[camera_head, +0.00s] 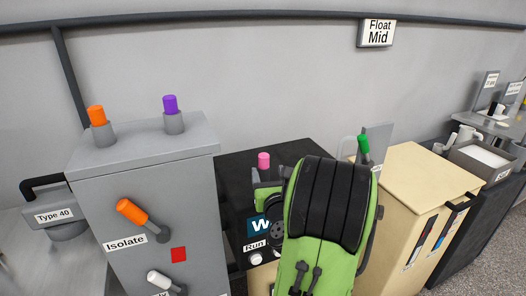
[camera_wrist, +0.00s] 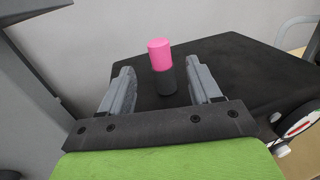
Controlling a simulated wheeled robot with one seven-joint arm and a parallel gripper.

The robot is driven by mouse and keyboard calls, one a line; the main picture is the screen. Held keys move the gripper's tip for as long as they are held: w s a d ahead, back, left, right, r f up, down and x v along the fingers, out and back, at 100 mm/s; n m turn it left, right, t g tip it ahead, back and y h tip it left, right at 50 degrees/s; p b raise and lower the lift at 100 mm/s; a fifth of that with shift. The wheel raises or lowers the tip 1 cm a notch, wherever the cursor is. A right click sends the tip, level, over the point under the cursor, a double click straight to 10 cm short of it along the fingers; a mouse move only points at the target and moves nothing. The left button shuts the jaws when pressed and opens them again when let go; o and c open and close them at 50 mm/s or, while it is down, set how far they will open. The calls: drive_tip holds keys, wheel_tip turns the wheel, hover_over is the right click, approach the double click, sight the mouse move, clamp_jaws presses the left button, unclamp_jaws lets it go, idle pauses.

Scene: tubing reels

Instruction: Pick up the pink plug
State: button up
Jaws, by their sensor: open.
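The pink plug (camera_wrist: 160,54) stands upright in a dark round holder (camera_wrist: 163,83) on a black surface. In the wrist view it is between the two grey fingers of my gripper (camera_wrist: 163,86) and a little beyond them, with a gap on each side. My gripper is open and empty. In the head view the pink plug (camera_head: 264,160) shows just left of my green arm, which hides most of my gripper and the holder.
A grey cabinet (camera_head: 150,190) stands to the left, taller than the black top (camera_head: 290,152), with orange (camera_head: 96,115) and purple (camera_head: 170,104) plugs on it. A beige box (camera_head: 420,180) with a green-topped lever (camera_head: 363,146) stands to the right. A wall is behind.

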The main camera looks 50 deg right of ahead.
sight(265, 162)
drive_tip(key=p+x, duration=0.5)
drive_tip(key=x, duration=0.4)
drive_tip(key=shift+w, duration=0.15)
drive_tip(key=shift+d, duration=0.1)
drive_tip(key=shift+c, duration=0.7)
drive_tip(key=c, duration=0.9)
wheel_tip(265, 162, up, 10)
drive_tip(key=p, duration=0.6)
drive_tip(key=shift+r, duration=0.1)
